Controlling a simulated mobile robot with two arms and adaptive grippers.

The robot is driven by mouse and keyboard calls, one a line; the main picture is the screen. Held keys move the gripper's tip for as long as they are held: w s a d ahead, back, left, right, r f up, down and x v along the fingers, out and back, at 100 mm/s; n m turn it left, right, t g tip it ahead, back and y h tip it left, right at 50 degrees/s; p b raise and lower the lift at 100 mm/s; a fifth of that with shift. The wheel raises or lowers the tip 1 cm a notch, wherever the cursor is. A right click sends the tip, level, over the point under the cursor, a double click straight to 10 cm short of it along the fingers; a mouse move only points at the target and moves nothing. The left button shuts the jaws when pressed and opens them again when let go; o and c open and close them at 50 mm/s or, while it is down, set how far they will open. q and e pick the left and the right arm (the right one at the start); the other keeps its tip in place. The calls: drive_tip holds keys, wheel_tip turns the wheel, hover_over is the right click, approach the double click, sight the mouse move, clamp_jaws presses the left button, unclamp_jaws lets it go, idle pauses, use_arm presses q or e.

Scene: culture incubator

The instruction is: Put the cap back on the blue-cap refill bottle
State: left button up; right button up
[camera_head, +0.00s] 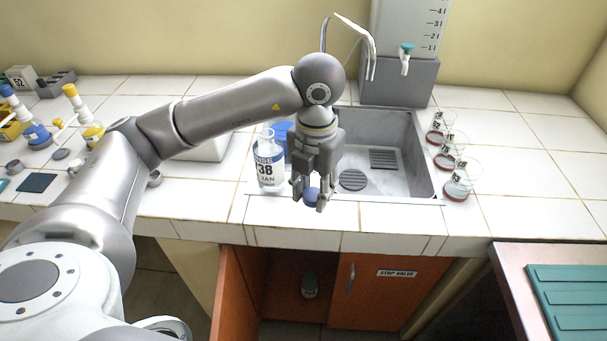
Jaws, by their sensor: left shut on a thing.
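The refill bottle (268,164) stands upright on the white tiled counter, left of the sink. My left gripper (311,196) points down near the counter's front edge, right of the bottle and in front of the sink. It is shut on a blue cap (311,195), apart from the bottle. My right gripper is not in view.
The sink (394,165) lies behind and right of the gripper, with a curved tap above it. Yellow- and blue-topped bottles (88,122) stand at the left. A cabinet door (385,295) is below the counter.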

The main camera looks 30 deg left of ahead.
use_arm(q)
drive_tip(key=m, duration=0.3)
drive_tip(key=s+m, duration=0.1)
drive_tip(key=m, duration=0.1)
drive_tip(key=shift+d+f, duration=0.15)
drive_tip(key=shift+f, duration=0.25)
drive_tip(key=m, duration=0.5)
drive_tip(key=shift+s+d+f, duration=0.15)
drive_tip(key=shift+s+f, duration=0.2)
drive_tip(key=shift+s, duration=0.05)
drive_tip(key=s+f+m, duration=0.1)
drive_tip(key=s+m, duration=0.1)
drive_tip(key=m, duration=1.1)
drive_tip(key=s+d+f+m, duration=0.1)
drive_tip(key=s+f+m, duration=0.1)
drive_tip(key=m, duration=1.1)
drive_tip(key=shift+s+d, duration=0.2)
drive_tip(key=shift+s, duration=0.3)
